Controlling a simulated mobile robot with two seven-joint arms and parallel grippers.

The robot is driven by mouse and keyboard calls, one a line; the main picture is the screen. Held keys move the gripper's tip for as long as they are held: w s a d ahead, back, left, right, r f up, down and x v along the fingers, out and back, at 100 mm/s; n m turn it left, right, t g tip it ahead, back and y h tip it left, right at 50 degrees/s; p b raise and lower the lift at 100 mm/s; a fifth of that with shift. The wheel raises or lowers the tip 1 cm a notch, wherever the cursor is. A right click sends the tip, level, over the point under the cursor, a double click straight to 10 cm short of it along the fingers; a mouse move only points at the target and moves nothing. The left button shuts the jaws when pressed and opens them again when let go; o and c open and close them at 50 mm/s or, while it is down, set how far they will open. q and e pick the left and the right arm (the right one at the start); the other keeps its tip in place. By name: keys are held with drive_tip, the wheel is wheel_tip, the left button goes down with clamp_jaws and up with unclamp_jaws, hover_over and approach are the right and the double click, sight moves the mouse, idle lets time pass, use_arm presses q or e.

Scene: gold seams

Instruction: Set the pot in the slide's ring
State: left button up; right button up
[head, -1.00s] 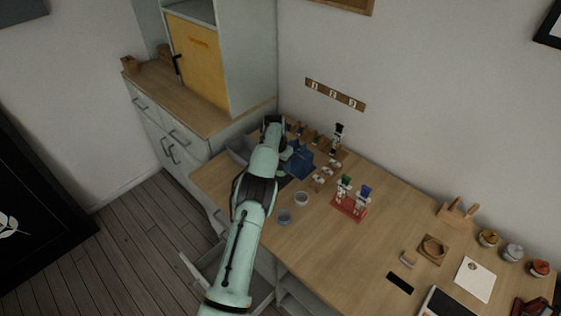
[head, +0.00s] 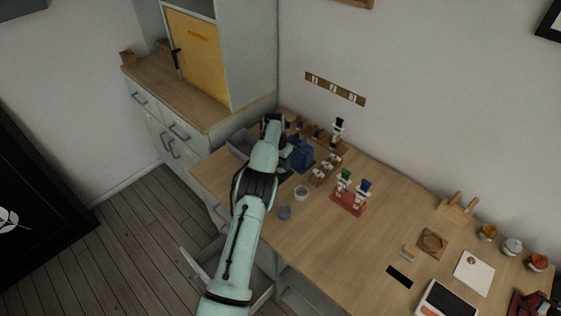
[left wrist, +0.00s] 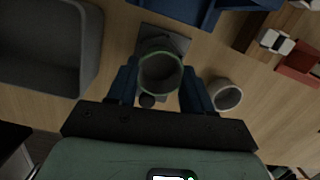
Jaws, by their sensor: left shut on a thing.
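In the left wrist view, my left gripper (left wrist: 160,85) has its two blue fingers on either side of a round pot (left wrist: 160,74) with a greenish rim and is shut on it. The pot looks upright, its open mouth towards the camera. It is above or on a dark grey plate (left wrist: 178,41), which looks like the slide; a small dark round knob (left wrist: 147,101) shows below the pot. The pot hides any ring and its own base, so I cannot tell whether it is seated. In the head view, my arm hides the pot. My right gripper is not in view.
A pale cup (left wrist: 225,94) stands just right of the gripper, and a grey bin (left wrist: 45,45) lies to the left. In the head view, a blue object (head: 300,152), a red stand (head: 349,203) and a grey cup (head: 284,212) are nearby. The middle of the table is clear.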

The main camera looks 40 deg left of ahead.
use_arm(q)
drive_tip(key=shift+f, duration=1.15)
idle(2.1)
drive_tip(key=o, duration=1.1)
drive_tip(key=shift+c, duration=0.2)
drive_tip(key=shift+r, duration=0.1)
drive_tip(key=shift+s+r, duration=0.2)
drive_tip(key=shift+r, duration=1)
drive_tip(key=shift+s+r, duration=0.2)
drive_tip(key=shift+r, duration=1)
wheel_tip(320, 180, up, 13)
drive_tip(key=s, duration=0.2)
drive_tip(key=shift+r, duration=0.15)
